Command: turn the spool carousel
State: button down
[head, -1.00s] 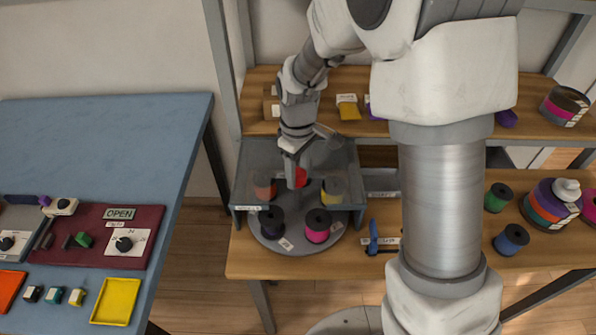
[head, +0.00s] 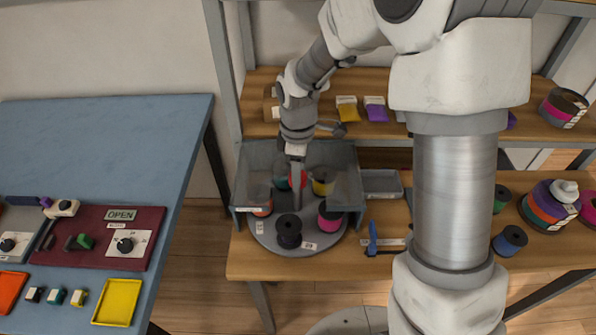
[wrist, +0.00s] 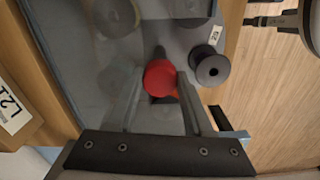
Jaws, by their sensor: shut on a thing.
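The grey round spool carousel (head: 265,238) stands on the wooden bench, partly under a grey shelf-like housing. It carries a black spool (head: 288,231) at the front, a magenta spool (head: 330,218) at the right, an orange-red spool (head: 262,200) at the left and a yellow spool (head: 323,183) behind. My gripper (head: 297,200) reaches down over the middle of the carousel. In the wrist view my gripper (wrist: 168,80) is shut on a round red knob (wrist: 160,77), with a finger on each side. A black spool (wrist: 210,68) stands beside it there.
The grey housing (head: 345,160) walls in the carousel's back and sides. A blue clamp-like tool (head: 373,238) and a grey tray (head: 381,183) lie to the right. A blue table (head: 110,130) with a control panel stands at the left.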

jog(key=shift+r+n, duration=0.1)
jog(key=shift+n, duration=0.6)
jog(key=shift+n+p, duration=0.35)
jog(key=shift+n, duration=0.25)
jog(key=shift+c, duration=1.5)
grip_release()
notch_tip(320, 180, up, 17)
jog(key=p, duration=0.1)
jog(key=shift+r+p, duration=0.15)
jog(key=shift+p, duration=0.25)
